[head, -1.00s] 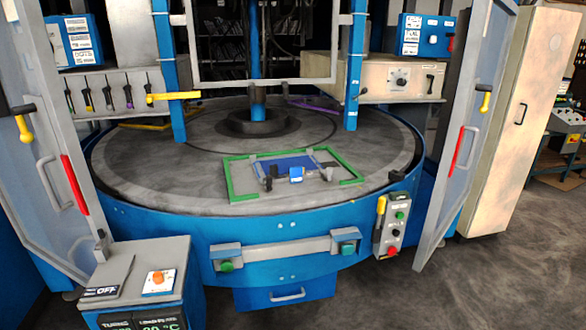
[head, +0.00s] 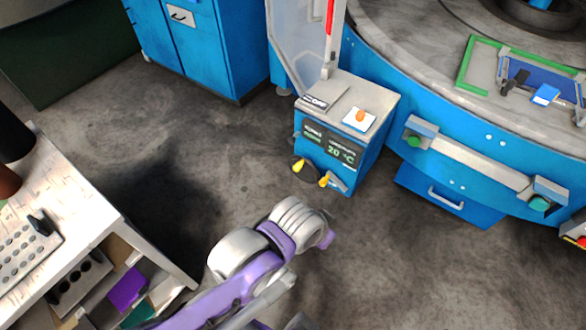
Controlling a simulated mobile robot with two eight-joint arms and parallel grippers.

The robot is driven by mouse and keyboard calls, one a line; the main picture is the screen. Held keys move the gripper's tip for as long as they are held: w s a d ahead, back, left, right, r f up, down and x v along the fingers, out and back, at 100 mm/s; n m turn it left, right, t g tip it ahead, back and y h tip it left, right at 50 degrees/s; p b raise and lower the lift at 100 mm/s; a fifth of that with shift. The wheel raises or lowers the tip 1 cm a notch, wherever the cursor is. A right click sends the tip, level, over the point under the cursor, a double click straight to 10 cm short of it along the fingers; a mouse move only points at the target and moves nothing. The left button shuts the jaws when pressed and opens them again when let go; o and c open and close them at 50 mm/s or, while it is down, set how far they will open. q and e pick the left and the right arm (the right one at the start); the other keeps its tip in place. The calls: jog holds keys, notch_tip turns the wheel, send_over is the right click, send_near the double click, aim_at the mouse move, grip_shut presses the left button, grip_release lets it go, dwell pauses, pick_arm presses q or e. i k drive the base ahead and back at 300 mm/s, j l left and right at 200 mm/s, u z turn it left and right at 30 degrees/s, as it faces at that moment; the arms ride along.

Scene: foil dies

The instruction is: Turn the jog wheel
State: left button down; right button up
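A blue control box (head: 350,125) with a light top stands on the floor near the middle of the head view. On its front, below a dark display reading 20 °C, is a dark round wheel (head: 299,168) with a yellow grip, perhaps the jog wheel. A yellow-tipped handle (head: 324,180) is to its right. My purple and white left arm reaches in from the bottom, its visible end below the box and apart from it. I see no gripper fingers on it. My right gripper is not in view.
The round blue machine (head: 395,85) with a green frame (head: 468,62) on its table fills the upper right. A pale workbench (head: 90,225) stands at lower left and a blue cabinet (head: 215,60) at the back. Floor is clear between bench and box.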

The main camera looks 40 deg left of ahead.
aim_at(303, 168)
jog(key=u, duration=1.45)
jog(key=i+l+u, duration=0.35)
jog(key=l, duration=0.15)
jog(key=z, duration=1.9)
jog(key=l+u, duration=0.1)
jog(key=u, duration=1.3)
jog(key=k+j+u, duration=0.1)
jog(key=j, duration=0.25)
jog(key=k+j, duration=0.1)
jog(key=j, duration=0.25)
jog(key=u, duration=0.05)
